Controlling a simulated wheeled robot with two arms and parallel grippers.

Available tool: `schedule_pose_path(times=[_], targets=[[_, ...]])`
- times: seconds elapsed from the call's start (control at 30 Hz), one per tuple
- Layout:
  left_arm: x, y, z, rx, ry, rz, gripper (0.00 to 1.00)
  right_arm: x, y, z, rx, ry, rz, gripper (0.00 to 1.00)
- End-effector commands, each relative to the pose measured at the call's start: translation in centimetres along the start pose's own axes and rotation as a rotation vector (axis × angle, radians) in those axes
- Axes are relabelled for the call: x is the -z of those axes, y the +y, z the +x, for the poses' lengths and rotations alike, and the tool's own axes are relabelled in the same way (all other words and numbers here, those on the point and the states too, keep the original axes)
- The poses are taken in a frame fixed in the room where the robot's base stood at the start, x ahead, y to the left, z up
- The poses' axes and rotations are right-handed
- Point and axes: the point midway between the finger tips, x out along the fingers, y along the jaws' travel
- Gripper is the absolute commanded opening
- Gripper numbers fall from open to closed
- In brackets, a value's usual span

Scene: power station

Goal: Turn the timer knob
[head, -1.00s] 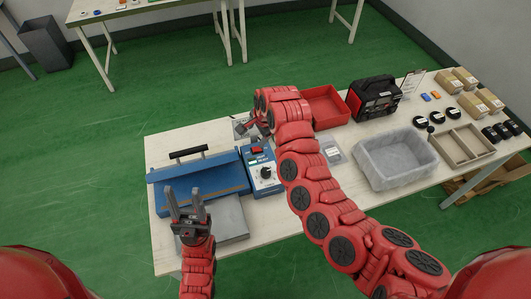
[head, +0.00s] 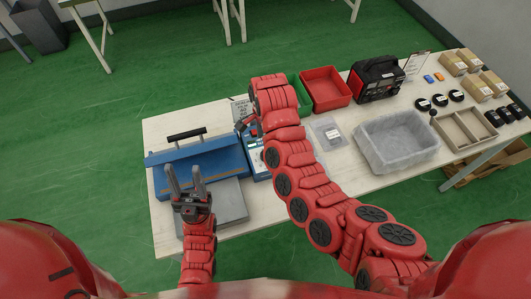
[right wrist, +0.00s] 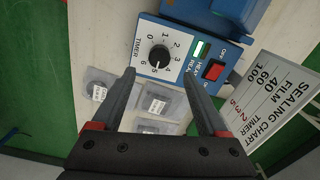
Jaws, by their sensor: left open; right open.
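The timer knob (right wrist: 158,56) is a round black dial on the white panel of the blue sealer, with numbers around it. The blue sealer (head: 195,163) sits on the table; in the head view my right arm hides its knob. In the right wrist view my right gripper (right wrist: 158,74) is open, its fingertips on either side just short of the knob in the picture. Nothing shows between the fingers at the knob; contact cannot be told. In the head view the right gripper (head: 245,124) is partly hidden by its arm. My left gripper (head: 184,171) is open and empty, over the sealer's front.
A red switch (right wrist: 215,70) is beside the knob. A sealing chart sign (right wrist: 274,97) stands close to the right finger. Flat clear packets (right wrist: 160,102) lie below the panel. A red bin (head: 325,88), a grey tub (head: 397,142) and a black-red machine (head: 376,80) stand further right.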

Motion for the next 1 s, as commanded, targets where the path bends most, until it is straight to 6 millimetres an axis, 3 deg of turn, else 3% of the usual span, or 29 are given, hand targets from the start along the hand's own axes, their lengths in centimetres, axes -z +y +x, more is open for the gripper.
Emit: schedule_pose_path(times=[0.03,0.2,0.5,0.97,1.0], targets=[[0.2,-0.1,1.0,0.000,0.002,0.000,0.50,0.0,0.3,0.6,-0.011,-0.002,-0.001,0.77],[0.3,-0.1,2.0,0.000,0.002,0.000,0.50,0.1,0.2,3.4,-0.009,0.000,-0.001,0.77],[0.5,-0.1,2.7,0.000,0.001,0.000,0.50,-0.1,0.2,6.6,-0.006,-0.001,-0.002,0.77],[0.5,-0.1,2.8,0.000,0.002,0.000,0.50,0.0,0.1,7.3,-0.001,-0.003,0.002,0.77],[0.5,-0.1,2.8,0.000,0.002,0.000,0.50,0.0,0.1,7.3,-0.001,-0.003,0.002,0.69]])
